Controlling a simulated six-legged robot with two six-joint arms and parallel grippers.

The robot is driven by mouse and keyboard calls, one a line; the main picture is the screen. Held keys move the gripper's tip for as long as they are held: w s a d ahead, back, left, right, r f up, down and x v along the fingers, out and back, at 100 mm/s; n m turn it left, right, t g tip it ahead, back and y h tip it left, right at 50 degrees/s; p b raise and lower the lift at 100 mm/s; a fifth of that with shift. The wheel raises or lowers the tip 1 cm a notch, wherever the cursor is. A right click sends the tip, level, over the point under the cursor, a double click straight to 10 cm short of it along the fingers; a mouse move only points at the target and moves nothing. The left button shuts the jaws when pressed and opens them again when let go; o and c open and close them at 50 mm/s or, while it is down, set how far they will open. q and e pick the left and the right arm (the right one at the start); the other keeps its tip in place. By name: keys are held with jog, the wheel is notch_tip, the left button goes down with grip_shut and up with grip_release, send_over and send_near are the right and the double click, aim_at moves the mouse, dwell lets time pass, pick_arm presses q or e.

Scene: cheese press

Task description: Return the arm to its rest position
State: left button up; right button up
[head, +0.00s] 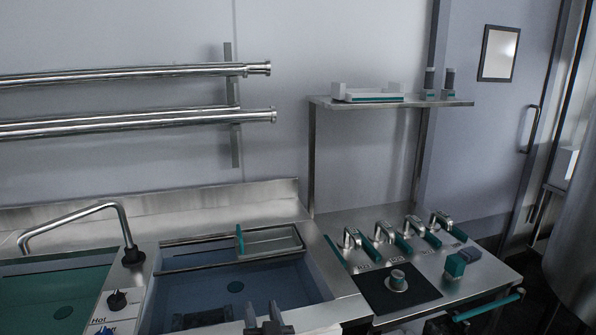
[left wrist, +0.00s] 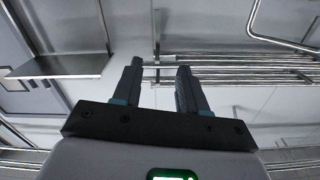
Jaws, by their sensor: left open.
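My left gripper (head: 264,318) is low at the bottom edge of the head view, in front of the basin, with its dark fingers pointing up. It also shows in the left wrist view (left wrist: 158,66), where the two dark fingers with teal bases stand apart. It is open, and nothing shows between the fingers. Most of my left arm is out of frame. I cannot make out my right gripper in either view.
A sink with a tap (head: 75,215) and a blue basin (head: 225,283) with a metal tray (head: 270,241) lie ahead. A press station with several clamps and a black plate (head: 375,295) stands right. A wall shelf (head: 400,103) and steel pipes (head: 130,73) are above.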

pick_arm(q)
jog(key=s+a+f+g+h, duration=0.1)
jog(key=s+f+g+h, duration=0.15)
jog(key=f, duration=0.55)
jog(key=s+a+f+g+h+p, duration=0.1)
jog(key=s+f+g+h, duration=0.2)
jog(key=f, duration=0.4)
jog(key=s+a+f+g+h, duration=0.1)
jog(key=s+a+f+g, duration=0.15)
jog(key=s+f, duration=0.4)
jog(key=s+f+g, duration=0.3)
jog(key=s, duration=0.3)
jog(key=s+f+g+h, duration=0.1)
jog(key=s+f+g, duration=0.2)
jog(key=s, duration=0.4)
jog(key=s+f+n+g+h, duration=0.1)
jog(key=s+f+g, duration=0.2)
jog(key=s, duration=0.3)
jog(key=shift+s+f+p, duration=0.35)
jog(key=shift+p, duration=0.05)
pick_arm(e)
jog(key=shift+s+d+r, duration=0.1)
jog(key=shift+s+r, duration=0.1)
jog(key=shift+r, duration=0.3)
jog(key=shift+s+r, duration=0.15)
jog(key=shift+r, duration=0.35)
pick_arm(q)
jog(key=shift+h, duration=0.25)
